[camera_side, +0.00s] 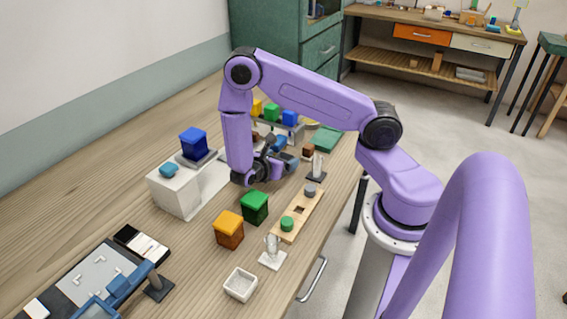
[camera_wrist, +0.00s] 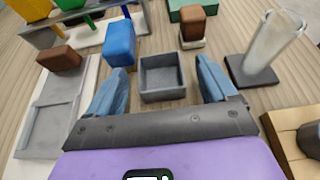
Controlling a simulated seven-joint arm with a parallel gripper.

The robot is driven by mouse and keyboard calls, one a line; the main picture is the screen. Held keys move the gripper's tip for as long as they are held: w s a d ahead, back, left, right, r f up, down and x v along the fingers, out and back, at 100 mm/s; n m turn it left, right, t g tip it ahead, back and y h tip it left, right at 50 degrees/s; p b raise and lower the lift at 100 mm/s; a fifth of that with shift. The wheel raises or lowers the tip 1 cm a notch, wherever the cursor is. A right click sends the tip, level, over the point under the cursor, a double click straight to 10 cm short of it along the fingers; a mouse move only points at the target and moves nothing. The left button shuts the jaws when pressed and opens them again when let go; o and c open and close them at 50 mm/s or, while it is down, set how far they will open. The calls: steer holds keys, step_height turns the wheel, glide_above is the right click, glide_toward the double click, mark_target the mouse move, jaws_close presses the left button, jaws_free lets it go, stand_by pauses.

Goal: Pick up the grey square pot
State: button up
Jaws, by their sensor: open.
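The grey square pot (camera_wrist: 162,80) shows in the wrist view, upright and open at the top, and looks empty. It stands on the wooden table. My gripper (camera_wrist: 160,76) is open, with one blue finger to the left of the pot and one to the right. The pot shows between the fingers, with a gap on each side; whether they are down at its height I cannot tell. In the side view my gripper (camera_side: 272,160) is low over the table, and I cannot make out the grey pot there.
In the wrist view, a blue block (camera_wrist: 120,42) stands left of the pot and a brown block (camera_wrist: 190,24) behind it. A clear glass tube on a dark base (camera_wrist: 252,72) stands right. In the side view, a green block (camera_side: 254,208) and a white square dish (camera_side: 240,284) stand nearer the camera.

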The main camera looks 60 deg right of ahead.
steer(key=shift+d+f, duration=0.15)
steer(key=shift+d, duration=0.15)
steer(key=c, duration=1.1)
step_height(320, 180, up, 2)
steer(key=shift+r, duration=0.1)
steer(key=shift+s+a+r, duration=0.9)
steer(key=shift+s+r, duration=0.9)
steer(key=shift+s, duration=0.35)
steer(key=shift+s+a+r, duration=0.9)
steer(key=shift+s+r, duration=0.9)
steer(key=shift+s, duration=0.35)
steer(key=shift+s+a+r, duration=0.9)
steer(key=shift+s+r, duration=0.9)
steer(key=shift+s, duration=0.35)
